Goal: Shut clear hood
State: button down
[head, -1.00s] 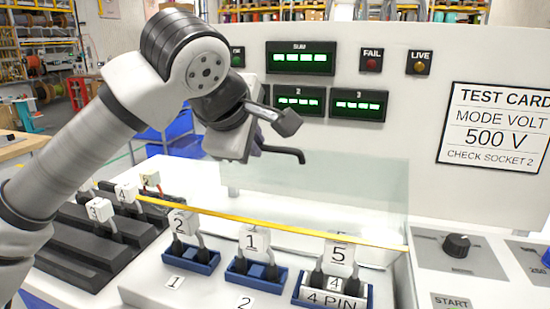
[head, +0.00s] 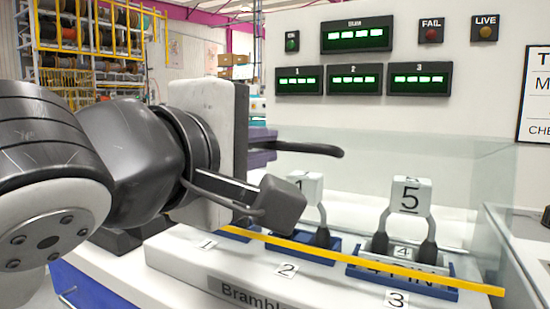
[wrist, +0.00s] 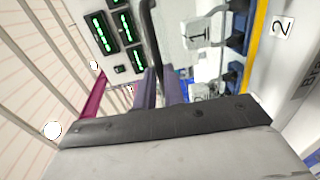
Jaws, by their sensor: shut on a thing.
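The clear hood (head: 455,160) spans the white test bench, with a yellow strip (head: 385,269) along its front edge. The strip crosses in front of the blue sockets, and its left part is hidden behind my gripper (head: 259,150). In the wrist view my gripper (wrist: 160,88) has its two dark fingers closed together around a black bar handle (wrist: 151,40). This handle (head: 310,148) sticks out to the right of my gripper in the head view. I cannot see where the handle joins the hood.
An upright panel with lit green displays (head: 357,34) rises behind. Stocked reel shelving (head: 85,60) stands at the back left.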

jog(key=shift+s+a+f+t+b, duration=0.15)
jog(key=shift+s+f+t+b, duration=0.2)
jog(key=shift+f+b, duration=0.2)
jog(key=shift+s, duration=0.1)
jog(key=c, duration=1.5)
grip_release()
